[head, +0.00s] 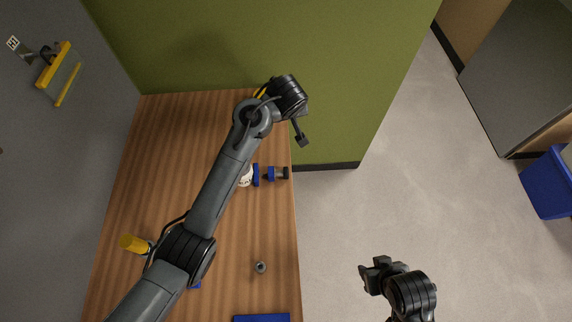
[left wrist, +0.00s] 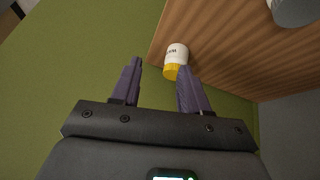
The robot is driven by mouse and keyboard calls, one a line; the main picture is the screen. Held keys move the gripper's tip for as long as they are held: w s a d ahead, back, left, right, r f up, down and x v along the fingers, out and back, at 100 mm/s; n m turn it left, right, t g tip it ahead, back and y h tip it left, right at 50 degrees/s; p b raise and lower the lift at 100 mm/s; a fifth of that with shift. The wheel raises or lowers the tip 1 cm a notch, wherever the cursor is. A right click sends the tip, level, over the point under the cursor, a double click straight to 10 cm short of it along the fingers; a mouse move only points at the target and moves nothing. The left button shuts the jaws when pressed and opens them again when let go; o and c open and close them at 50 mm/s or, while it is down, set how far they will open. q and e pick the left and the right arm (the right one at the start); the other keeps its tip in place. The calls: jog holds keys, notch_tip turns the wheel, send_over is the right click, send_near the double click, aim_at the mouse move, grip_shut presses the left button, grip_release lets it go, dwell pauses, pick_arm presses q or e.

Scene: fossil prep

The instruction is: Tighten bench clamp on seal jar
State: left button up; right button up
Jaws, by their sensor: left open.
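A white jar with a blue lid (head: 246,178) lies partly hidden behind my left arm, near the bench's right edge in the head view. A blue and dark clamp-like piece (head: 278,173) is just right of it; I cannot tell whether this is the bench clamp. My left gripper (head: 302,138) is beyond them at the bench's far right corner. In the left wrist view my left gripper (left wrist: 160,78) is open and empty. My right gripper (head: 374,272) is over the floor, off the bench.
The wooden bench (head: 165,130) meets a green wall (head: 340,60). A small grey round part (head: 260,267) and a blue mat (head: 262,318) are at its near right. A yellow cylinder (head: 134,243) is at left. Open floor lies right; a blue bin (head: 548,185) stands far right.

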pick_arm(q)
jog(key=s+d+f+m+p, duration=0.1)
jog(key=s+f+m+p, duration=0.1)
jog(key=s+f, duration=0.35)
jog(key=g+p, duration=0.1)
send_near(286, 171)
jog(key=shift+g+y, duration=0.3)
jog(key=x, duration=0.9)
jog(key=shift+w+d+r+b, duration=0.1)
jog(key=shift+w+d+b, duration=0.1)
jog(key=shift+d+b, duration=0.15)
jog(key=shift+x, duration=0.9)
pick_arm(e)
jog(key=shift+r, duration=1.75)
pick_arm(q)
jog(key=shift+a, duration=0.1)
grip_shut()
jog(key=shift+r, duration=0.1)
pick_arm(e)
jog(key=shift+a+r, duration=0.1)
jog(key=shift+r, duration=0.1)
